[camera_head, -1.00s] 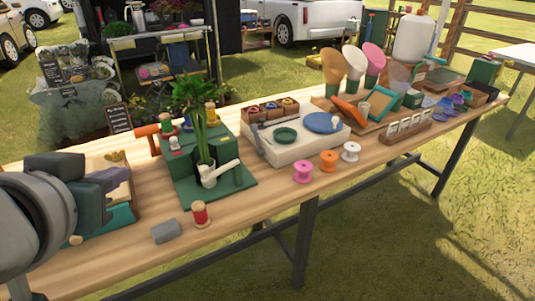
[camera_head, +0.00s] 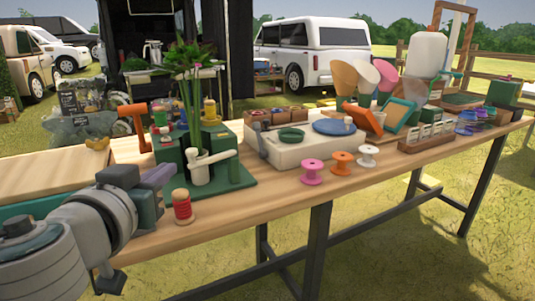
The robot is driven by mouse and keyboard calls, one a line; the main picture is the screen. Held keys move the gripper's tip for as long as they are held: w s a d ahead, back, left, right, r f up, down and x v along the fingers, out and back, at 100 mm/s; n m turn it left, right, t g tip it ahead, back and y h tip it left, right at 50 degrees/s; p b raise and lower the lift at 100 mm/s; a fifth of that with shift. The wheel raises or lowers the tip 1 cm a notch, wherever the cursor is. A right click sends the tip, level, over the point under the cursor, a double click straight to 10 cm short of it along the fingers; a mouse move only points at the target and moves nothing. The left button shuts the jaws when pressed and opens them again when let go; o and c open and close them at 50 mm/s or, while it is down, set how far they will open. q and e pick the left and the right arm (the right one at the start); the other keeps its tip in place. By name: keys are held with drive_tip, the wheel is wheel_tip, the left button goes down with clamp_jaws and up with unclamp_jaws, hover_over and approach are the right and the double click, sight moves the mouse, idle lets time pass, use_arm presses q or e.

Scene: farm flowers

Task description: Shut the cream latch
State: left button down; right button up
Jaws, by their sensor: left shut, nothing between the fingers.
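The cream latch (camera_head: 210,159) is a pale lever on a short upright post at the front of a green block-like fixture (camera_head: 169,149). Its arm points right and slightly up, across the front of the fixture. Green stems stand behind it. My left gripper (camera_head: 160,177) comes in from the lower left. It is shut and empty, in front and to the left of the latch, with a visible gap between them in the picture. My right gripper is not in view.
A red spool (camera_head: 182,206) stands on the table close right of my left gripper. Pink (camera_head: 312,172), orange (camera_head: 341,161) and white spools stand further right, before a cream tray (camera_head: 300,150). Bare tabletop lies right of the red spool.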

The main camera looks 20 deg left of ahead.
sight(190, 153)
use_arm(q)
drive_tip(key=b+x, duration=0.1)
drive_tip(key=x, duration=0.7)
drive_tip(key=shift+w+a+f, duration=0.1)
drive_tip(key=shift+w, duration=0.15)
